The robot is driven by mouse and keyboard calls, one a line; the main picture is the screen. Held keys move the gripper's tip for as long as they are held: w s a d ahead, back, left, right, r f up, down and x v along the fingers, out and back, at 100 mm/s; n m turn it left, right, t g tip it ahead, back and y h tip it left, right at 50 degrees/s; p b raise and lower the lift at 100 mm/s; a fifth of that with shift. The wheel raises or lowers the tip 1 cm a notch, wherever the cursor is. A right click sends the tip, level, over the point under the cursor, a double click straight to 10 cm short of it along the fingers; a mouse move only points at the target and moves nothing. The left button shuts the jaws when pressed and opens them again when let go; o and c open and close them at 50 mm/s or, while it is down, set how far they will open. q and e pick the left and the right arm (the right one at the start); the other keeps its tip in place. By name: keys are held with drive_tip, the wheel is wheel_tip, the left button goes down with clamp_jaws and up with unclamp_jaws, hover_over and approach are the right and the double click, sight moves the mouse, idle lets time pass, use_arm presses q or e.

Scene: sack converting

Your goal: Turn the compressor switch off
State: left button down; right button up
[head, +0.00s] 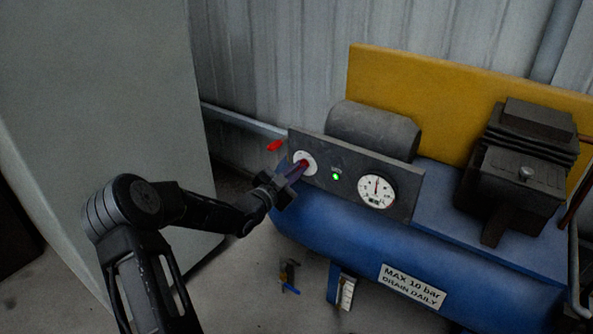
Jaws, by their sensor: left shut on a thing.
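The compressor (320,225) is a blue tank with a dark grey control panel (325,164) on its front. The switch (303,163) is a red part on a round white plate at the panel's left end. A green lamp (336,176) glows to its right, and a round white gauge (377,190) sits further right. My left gripper (295,172) is at the switch, shut on its red handle and partly hiding it. My right gripper is out of view.
A red piece (274,146) shows at the panel's upper left edge. A large pale grey cabinet or wall (110,110) stands at left. A yellow guard (440,90) and a dark motor block (515,160) are behind and right. A small valve with a blue handle (290,288) hangs low.

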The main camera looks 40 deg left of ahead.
use_arm(q)
drive_tip(key=n+p, duration=0.1)
drive_tip(key=n, duration=0.4)
drive_tip(key=shift+r, duration=0.1)
drive_tip(key=n+p, duration=0.2)
drive_tip(key=n, duration=0.4)
drive_tip(key=shift+a+n, duration=0.15)
drive_tip(key=shift+n, duration=0.15)
idle(0.4)
drive_tip(key=c, duration=1.5)
unclamp_jaws()
drive_tip(key=shift+s, duration=0.1)
drive_tip(key=s, duration=0.7)
drive_tip(key=shift+s+p, duration=0.3)
drive_tip(key=shift+p, duration=0.05)
